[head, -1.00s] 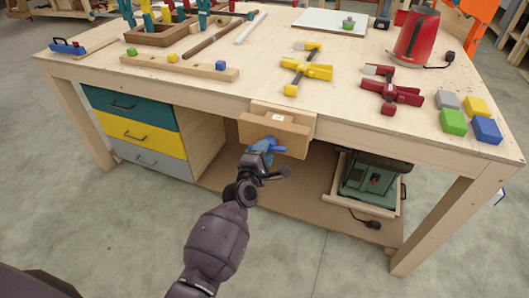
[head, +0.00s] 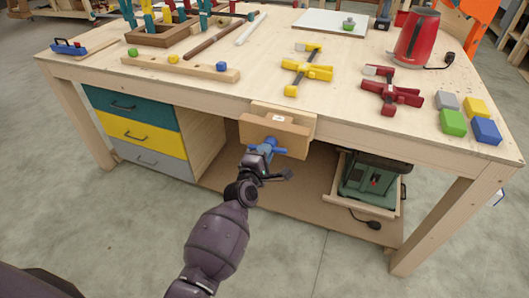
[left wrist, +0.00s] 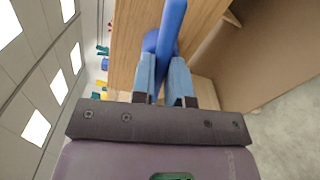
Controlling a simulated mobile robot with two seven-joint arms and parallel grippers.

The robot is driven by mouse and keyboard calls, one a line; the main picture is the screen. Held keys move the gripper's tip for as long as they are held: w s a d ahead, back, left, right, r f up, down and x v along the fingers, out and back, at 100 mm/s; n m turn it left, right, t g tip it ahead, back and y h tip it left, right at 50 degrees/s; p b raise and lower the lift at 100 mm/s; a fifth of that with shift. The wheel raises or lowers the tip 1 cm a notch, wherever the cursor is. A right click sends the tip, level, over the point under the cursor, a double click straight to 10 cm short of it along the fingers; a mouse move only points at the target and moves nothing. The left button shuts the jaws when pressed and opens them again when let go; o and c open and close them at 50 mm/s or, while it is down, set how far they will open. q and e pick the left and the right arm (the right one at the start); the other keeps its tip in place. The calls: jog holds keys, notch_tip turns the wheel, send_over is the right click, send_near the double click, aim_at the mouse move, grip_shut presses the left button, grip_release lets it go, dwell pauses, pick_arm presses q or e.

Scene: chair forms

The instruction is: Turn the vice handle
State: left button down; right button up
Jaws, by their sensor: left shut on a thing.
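The wooden vice (head: 274,134) is fixed to the front edge of the workbench, and its blue handle (head: 265,146) sits on its front face. My left gripper (head: 262,152) is at the handle, in front of the vice. In the left wrist view the blue handle (left wrist: 171,30) runs between the two fingers of my left gripper (left wrist: 164,80), which is shut on it. The fingers hide part of the handle. My right gripper is not in view.
The workbench top (head: 200,95) holds a yellow clamp (head: 306,70), a dark red clamp (head: 390,92), coloured blocks (head: 453,122) and a red kettle (head: 417,35). Drawers (head: 135,130) stand below left. A green machine (head: 368,180) sits below right. The floor in front is clear.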

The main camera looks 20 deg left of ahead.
pick_arm(q)
jog(key=m+p, duration=0.1)
jog(key=m, duration=0.8)
jog(key=m+p, duration=0.2)
jog(key=m, duration=0.8)
jog(key=m+p, duration=0.1)
jog(key=m, duration=0.8)
jog(key=shift+f+m+p, duration=0.3)
jog(key=shift+p, duration=0.1)
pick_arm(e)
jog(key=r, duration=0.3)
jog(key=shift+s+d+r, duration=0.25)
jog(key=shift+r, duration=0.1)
